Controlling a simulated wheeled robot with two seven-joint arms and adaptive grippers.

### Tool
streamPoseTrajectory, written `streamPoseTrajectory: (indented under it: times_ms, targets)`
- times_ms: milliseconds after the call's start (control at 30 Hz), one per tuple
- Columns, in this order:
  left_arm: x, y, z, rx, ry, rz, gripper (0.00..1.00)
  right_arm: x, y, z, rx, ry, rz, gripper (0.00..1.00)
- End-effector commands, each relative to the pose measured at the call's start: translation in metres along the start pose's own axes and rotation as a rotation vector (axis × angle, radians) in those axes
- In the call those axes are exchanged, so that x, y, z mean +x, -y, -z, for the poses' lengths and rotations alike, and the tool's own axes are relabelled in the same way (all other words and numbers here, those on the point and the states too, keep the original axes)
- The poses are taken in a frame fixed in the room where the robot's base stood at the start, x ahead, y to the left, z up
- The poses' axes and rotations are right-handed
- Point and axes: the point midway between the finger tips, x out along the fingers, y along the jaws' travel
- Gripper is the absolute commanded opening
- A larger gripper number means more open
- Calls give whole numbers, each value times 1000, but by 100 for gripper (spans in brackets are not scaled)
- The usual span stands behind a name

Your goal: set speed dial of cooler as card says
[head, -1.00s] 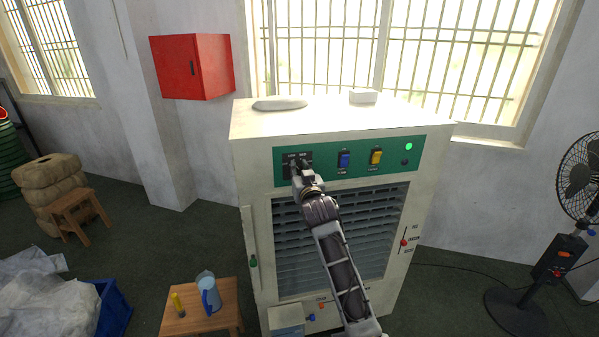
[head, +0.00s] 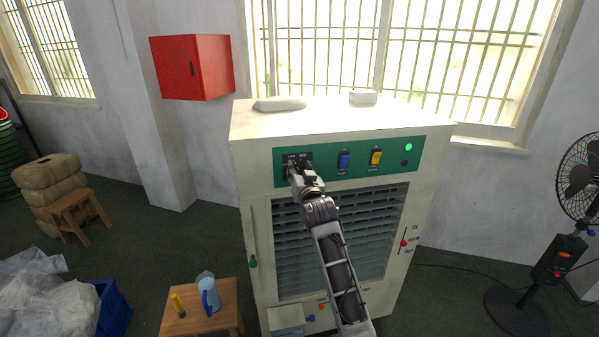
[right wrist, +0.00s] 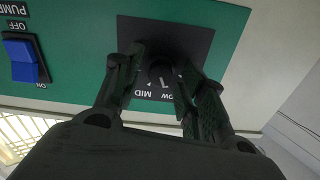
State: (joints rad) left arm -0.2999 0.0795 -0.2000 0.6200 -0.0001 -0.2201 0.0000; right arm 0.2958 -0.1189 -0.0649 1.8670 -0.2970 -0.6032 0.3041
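The cooler (head: 255,215) is a large cream cabinet with a green control strip (head: 325,162) and a dark louvred grille. The speed dial (right wrist: 163,74) is a small black knob with a pale pointer mark on a black plate (right wrist: 205,42), with MID and LOW lettering upside down in the right wrist view. My right gripper (right wrist: 158,72) has its fingers on both sides of the dial, apart; firm contact cannot be made out. In the head view my right gripper (head: 295,167) covers the dial. My left gripper is out of view. No readable card shows.
A blue pump switch (head: 343,161) and a yellow switch (head: 376,157) sit right of the dial plate. A green lamp (head: 409,147) is lit. A small table (head: 225,320) with a blue jug (head: 208,292) stands left; a fan (head: 578,180) stands right.

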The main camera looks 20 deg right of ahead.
Motion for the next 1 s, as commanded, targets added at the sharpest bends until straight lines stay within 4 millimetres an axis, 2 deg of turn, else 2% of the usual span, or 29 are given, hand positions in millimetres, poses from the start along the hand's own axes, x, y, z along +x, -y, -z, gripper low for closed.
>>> streamPoseTrajectory:
  times_ms: [533, 1000]
  targets:
    - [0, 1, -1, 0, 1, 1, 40, -6, 0, -1, -1, 2, 0, 44]
    - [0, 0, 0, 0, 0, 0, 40, -47, 0, -2, 0, 3, 0, 44]
